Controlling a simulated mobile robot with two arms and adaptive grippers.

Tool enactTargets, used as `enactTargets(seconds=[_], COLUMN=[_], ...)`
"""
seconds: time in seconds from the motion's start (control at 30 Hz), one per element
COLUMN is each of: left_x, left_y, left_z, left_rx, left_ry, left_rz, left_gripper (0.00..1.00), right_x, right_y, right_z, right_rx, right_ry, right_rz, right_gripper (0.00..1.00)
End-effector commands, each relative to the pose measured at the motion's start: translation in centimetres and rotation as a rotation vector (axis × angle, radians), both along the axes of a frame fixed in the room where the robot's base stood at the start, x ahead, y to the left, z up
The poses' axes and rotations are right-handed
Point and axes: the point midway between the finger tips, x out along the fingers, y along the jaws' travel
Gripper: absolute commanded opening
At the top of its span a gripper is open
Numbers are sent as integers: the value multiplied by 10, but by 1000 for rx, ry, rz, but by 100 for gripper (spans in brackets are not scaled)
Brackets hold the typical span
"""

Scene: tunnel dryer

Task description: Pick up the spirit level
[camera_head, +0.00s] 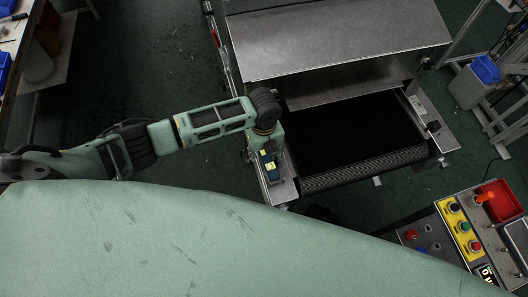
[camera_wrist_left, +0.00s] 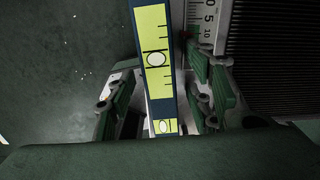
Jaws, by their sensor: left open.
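The spirit level (camera_head: 271,170) is a dark blue bar with yellow-green vials. In the head view only a short part shows, at the left metal side of the dryer's belt; my left gripper and wrist hide the rest. In the left wrist view the spirit level (camera_wrist_left: 155,52) runs from the top edge down between the fingers. My left gripper (camera_head: 268,143) is over it. In the left wrist view the left gripper (camera_wrist_left: 163,103) is open, with one green finger on each side of the level. I cannot tell whether either finger touches it. My right gripper is not in view.
The dryer's black belt (camera_head: 352,135) lies right of the level, under a metal hood (camera_head: 335,38). A scale strip (camera_wrist_left: 208,22) runs beside the level. A control panel (camera_head: 465,232) with buttons stands at lower right. A blue bin (camera_head: 484,69) is at upper right.

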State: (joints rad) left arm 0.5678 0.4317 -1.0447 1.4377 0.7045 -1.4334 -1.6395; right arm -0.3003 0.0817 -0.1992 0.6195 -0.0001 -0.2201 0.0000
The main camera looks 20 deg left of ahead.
Motion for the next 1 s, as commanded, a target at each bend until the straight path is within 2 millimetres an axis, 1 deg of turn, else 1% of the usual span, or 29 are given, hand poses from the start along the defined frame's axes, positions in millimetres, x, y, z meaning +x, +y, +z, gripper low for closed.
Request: enactTargets(seconds=[0.07, 0.5, 0.6, 1.0], left_x=[0, 0, 0, 1], left_y=[0, 0, 0, 0], left_z=[0, 0, 0, 2], left_rx=[0, 1, 1, 0], left_ry=[0, 1, 1, -1], left_rz=[0, 1, 1, 2], left_gripper=[46, 8, 0, 0], right_x=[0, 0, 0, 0], right_y=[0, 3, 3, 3], right_z=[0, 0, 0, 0], right_rx=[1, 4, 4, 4], right_ry=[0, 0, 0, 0], right_rz=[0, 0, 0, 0], right_gripper=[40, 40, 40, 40])
